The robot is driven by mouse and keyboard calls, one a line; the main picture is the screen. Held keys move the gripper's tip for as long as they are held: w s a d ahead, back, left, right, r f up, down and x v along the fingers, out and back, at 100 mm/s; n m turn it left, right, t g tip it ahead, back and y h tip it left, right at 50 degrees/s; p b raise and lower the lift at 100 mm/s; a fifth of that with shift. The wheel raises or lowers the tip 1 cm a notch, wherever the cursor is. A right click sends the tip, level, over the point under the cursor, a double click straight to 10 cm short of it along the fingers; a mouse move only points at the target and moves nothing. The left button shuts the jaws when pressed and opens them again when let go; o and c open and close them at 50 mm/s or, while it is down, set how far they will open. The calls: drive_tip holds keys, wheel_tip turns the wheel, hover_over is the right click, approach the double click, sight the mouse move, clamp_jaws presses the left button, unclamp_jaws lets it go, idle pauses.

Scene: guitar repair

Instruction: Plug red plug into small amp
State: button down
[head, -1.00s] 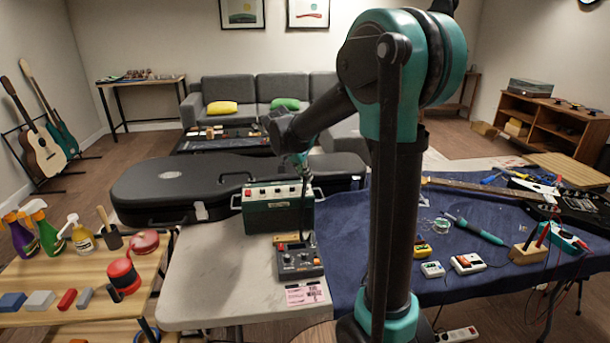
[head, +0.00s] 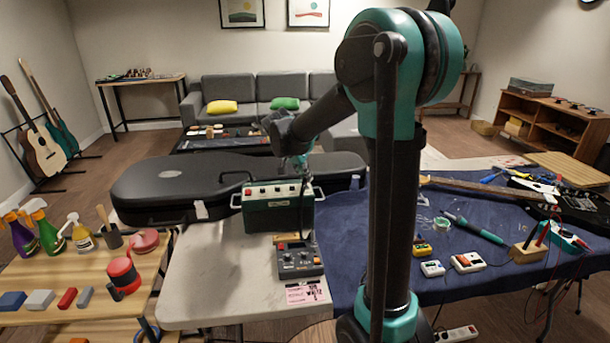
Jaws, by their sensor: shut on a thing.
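The small amp (head: 278,212) is a dark green box with a pale top panel of knobs and a handle. It stands upright on the pale table. My gripper (head: 303,180) is low over the right end of the amp's top panel, partly lost against the dark case behind. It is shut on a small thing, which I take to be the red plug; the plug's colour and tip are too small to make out. A thin dark cable seems to hang from the gripper down past the amp's front. I cannot tell whether the plug touches a socket.
A grey pedal (head: 299,261) with knobs sits in front of the amp, beside a pink label (head: 307,294). A black guitar case (head: 180,188) lies behind. A blue cloth (head: 375,235) with tools covers the table to the right. The pale table (head: 208,270) left of the pedal is clear.

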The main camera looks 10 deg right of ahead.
drive_tip(key=shift+f, duration=0.8)
drive_tip(key=c, duration=1.1)
unclamp_jaws()
drive_tip(key=shift+r, duration=0.1)
wheel_tip(320, 180, up, 8)
idle(0.6)
drive_tip(key=s+d+f+n+y, duration=0.1)
drive_tip(key=s+f+n, duration=0.2)
drive_tip(key=s+f, duration=0.3)
drive_tip(key=s+d+f+n+y, duration=0.1)
drive_tip(key=s+f, duration=0.5)
drive_tip(key=s, duration=0.7)
drive_tip(key=s+d+f+n+y, duration=0.2)
drive_tip(key=s+f+n, duration=0.3)
drive_tip(key=s, duration=0.5)
drive_tip(key=shift+s+d+f, duration=0.15)
drive_tip(key=shift+f, duration=0.35)
drive_tip(key=shift+s+d+f, duration=0.1)
drive_tip(key=shift+d+f, duration=0.05)
drive_tip(key=shift+f, duration=0.35)
